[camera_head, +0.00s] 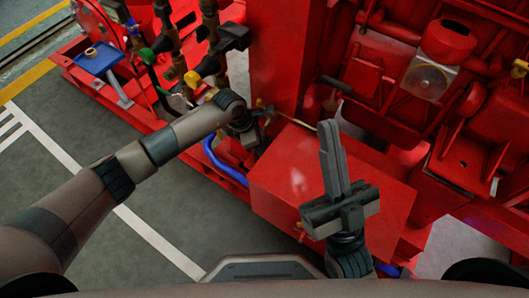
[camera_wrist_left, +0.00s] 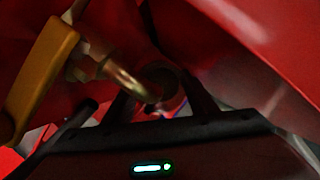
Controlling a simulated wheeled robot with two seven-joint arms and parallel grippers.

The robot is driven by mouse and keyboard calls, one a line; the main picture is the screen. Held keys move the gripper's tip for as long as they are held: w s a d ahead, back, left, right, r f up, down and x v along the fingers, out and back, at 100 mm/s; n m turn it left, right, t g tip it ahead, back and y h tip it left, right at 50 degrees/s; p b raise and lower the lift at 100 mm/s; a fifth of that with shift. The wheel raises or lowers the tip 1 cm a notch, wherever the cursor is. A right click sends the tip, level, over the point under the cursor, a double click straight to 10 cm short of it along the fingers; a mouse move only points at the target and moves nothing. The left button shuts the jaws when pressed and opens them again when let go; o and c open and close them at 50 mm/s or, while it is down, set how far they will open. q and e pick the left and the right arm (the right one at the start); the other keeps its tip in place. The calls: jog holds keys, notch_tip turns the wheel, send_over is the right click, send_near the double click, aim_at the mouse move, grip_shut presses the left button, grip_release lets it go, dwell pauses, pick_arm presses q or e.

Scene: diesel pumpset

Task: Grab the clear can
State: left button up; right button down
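A clear can-like part (camera_head: 428,78), see-through with a round brassy shape inside, sits among the red machinery at the upper right in the head view. It is the only see-through container I see. My right gripper (camera_head: 331,128) is left of it and nearer to me, above a red box; its two fingers lie together, with nothing between them. My left gripper (camera_head: 262,118) is by the red post, mostly hidden by its own wrist. In the left wrist view its dark fingers (camera_wrist_left: 163,104) stand apart, with a bent brass pipe (camera_wrist_left: 128,82) near the gap; contact is unclear.
A yellow handle (camera_wrist_left: 40,75) is close on the left in the left wrist view. A red box (camera_head: 285,185) lies below my right gripper. Valves and pipes (camera_head: 185,60) and a blue tray (camera_head: 97,58) are at the upper left. Grey floor (camera_head: 60,130) is clear at left.

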pick_arm(q)
jog(key=shift+r, duration=0.15)
jog(key=shift+c, duration=0.5)
